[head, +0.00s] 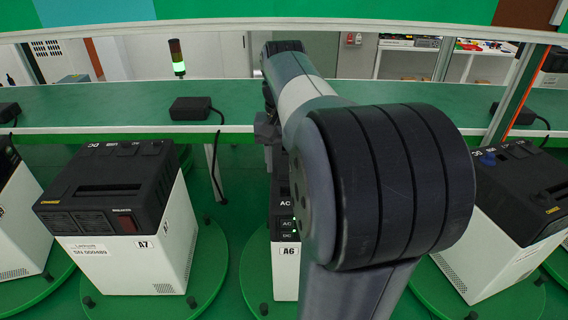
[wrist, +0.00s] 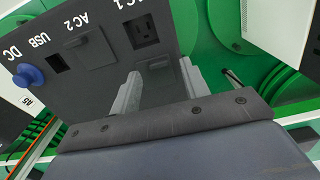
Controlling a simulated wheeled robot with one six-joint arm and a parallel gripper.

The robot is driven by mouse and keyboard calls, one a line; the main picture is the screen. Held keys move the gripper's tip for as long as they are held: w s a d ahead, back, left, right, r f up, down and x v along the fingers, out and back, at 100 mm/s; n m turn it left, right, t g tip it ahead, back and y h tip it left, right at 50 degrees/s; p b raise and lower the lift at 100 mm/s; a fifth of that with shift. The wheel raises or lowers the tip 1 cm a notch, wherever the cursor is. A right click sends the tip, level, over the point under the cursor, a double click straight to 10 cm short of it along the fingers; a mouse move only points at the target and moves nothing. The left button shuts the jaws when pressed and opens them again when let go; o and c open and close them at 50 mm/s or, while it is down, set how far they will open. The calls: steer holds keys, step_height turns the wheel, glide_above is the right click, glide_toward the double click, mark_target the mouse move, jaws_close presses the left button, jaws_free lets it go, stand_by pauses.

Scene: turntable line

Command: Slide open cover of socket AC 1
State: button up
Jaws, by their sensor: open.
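In the wrist view, the AC 1 socket (wrist: 144,31) shows its dark face with slots, uncovered, at the top of the dark panel. Its label is partly cut off. A small grey cover piece (wrist: 158,62) lies just below the socket, toward my gripper. My gripper (wrist: 158,84) is open, with one finger on each side of the area below that piece; I cannot tell whether they touch it. The AC 2 cover (wrist: 91,52) sits over its socket. In the head view, the unit marked A6 (head: 285,262) is mostly hidden behind my arm.
A blue knob (wrist: 28,75) sticks out at DC, beside the dark USB port (wrist: 57,63). Unit A7 (head: 120,245) stands left and another unit (head: 510,190) right, on green turntables. A green shelf (head: 110,105) with black boxes runs behind.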

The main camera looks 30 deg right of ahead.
mark_target(284, 176)
step_height(284, 176, up, 10)
steer(key=shift+f, duration=0.15)
steer(key=shift+f, duration=0.1)
stand_by(0.4)
